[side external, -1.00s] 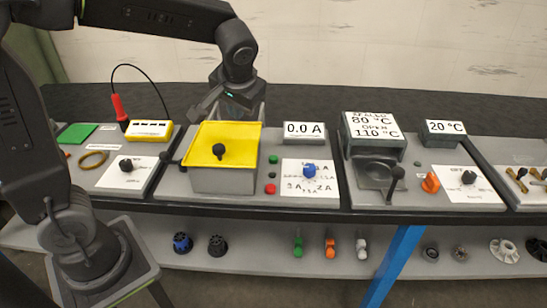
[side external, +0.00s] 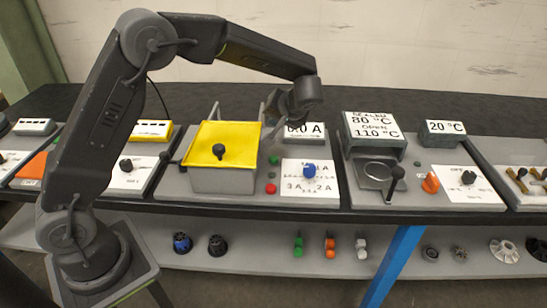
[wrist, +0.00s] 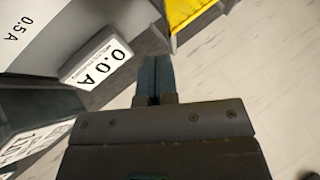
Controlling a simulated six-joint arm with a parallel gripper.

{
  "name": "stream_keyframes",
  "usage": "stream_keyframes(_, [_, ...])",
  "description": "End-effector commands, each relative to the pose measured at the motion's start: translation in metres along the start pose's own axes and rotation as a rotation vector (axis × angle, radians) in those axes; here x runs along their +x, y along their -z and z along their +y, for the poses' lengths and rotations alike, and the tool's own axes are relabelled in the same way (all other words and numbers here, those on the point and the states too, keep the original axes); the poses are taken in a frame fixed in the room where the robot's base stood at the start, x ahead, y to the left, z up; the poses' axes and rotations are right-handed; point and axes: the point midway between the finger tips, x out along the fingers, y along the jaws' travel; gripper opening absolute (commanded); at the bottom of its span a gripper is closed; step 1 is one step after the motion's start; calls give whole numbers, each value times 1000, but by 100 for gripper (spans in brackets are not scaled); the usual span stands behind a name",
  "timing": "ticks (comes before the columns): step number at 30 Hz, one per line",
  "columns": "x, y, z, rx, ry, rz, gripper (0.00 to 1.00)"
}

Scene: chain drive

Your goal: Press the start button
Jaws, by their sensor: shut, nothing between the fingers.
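A green button (side external: 274,159) sits on the grey panel right of the yellow-lidded box, and a red button (side external: 270,188) sits nearer the front edge. A small dark spot lies between them. I cannot read a start label on either. My gripper (side external: 268,128) is above and behind the green button, in front of the 0.0 A display (side external: 312,130), which it partly covers. In the wrist view my shut, empty fingers (wrist: 153,76) point past the display (wrist: 98,62). Neither button can be made out there.
The yellow-lidded box (side external: 225,143) stands close left of the buttons. A blue knob (side external: 310,171) on a white dial plate is to their right. The 80/110 °C sign (side external: 372,125) stands further right. Bare dark table lies behind the panels.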

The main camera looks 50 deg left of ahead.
Motion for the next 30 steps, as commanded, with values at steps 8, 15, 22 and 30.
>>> stream_keyframes(8, [7,-6,5,3,0,-2,0])
stream_keyframes(15, [30,-22,21,5,1,-3,0])
stream_keyframes(22, [50,-37,36,4,0,-3,0])
stream_keyframes(30, [60,-45,44,2,0,-1,0])
